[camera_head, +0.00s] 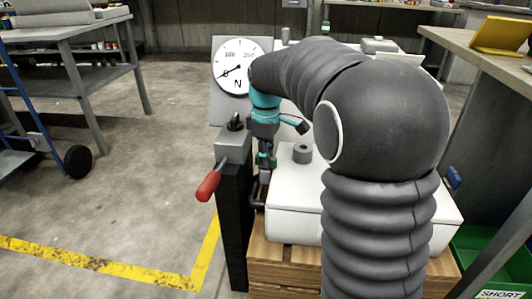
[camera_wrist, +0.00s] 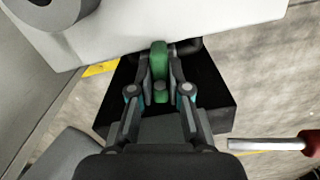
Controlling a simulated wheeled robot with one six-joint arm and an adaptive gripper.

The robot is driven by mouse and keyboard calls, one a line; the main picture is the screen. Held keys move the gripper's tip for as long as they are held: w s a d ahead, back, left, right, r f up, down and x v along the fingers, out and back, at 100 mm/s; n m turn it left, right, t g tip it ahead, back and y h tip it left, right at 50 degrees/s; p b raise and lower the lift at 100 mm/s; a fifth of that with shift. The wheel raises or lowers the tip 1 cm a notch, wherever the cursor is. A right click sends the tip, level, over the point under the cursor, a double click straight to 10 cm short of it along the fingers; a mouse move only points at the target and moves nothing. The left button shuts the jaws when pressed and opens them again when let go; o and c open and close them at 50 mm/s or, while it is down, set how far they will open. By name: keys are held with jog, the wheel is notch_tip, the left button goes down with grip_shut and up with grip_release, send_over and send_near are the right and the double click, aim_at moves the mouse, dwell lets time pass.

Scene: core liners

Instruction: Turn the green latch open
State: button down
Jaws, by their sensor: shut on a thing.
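The green latch (camera_wrist: 159,58) stands between my two fingers in the wrist view, at the edge of a white case (camera_wrist: 150,28). My gripper (camera_wrist: 160,72) is shut on the latch, with one finger on each side of it. In the head view my gripper (camera_head: 265,160) points down at the near left edge of the white case (camera_head: 292,224). There the latch is mostly hidden by the fingers, and I cannot tell how far it is turned.
A black post with a grey head (camera_head: 233,145) and red-handled lever (camera_head: 208,186) stands close left of my gripper. A dial gauge (camera_head: 237,66) is behind. The case, with a grey knob (camera_head: 302,153), rests on wooden slats (camera_head: 275,253). Open floor lies left.

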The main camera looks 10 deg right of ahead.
jog(key=m+p, duration=0.1)
jog(key=m, duration=0.1)
jog(key=m+p, duration=0.1)
jog(key=m, duration=0.1)
jog(key=shift+r+m+p, duration=0.2)
jog(key=shift+m+p, duration=0.1)
jog(key=shift+p, duration=0.05)
jog(key=m+p, duration=0.1)
jog(key=m, duration=0.2)
jog(key=shift+m+p, duration=0.4)
jog(key=m+p, duration=0.1)
jog(key=m, duration=0.2)
jog(key=shift+f+m+p, duration=0.15)
jog(key=shift+m+p, duration=0.6)
jog(key=shift+m, duration=1.25)
jog(key=shift+a, duration=0.1)
jog(key=c, duration=1.1)
grip_release()
notch_tip(320, 180, up, 12)
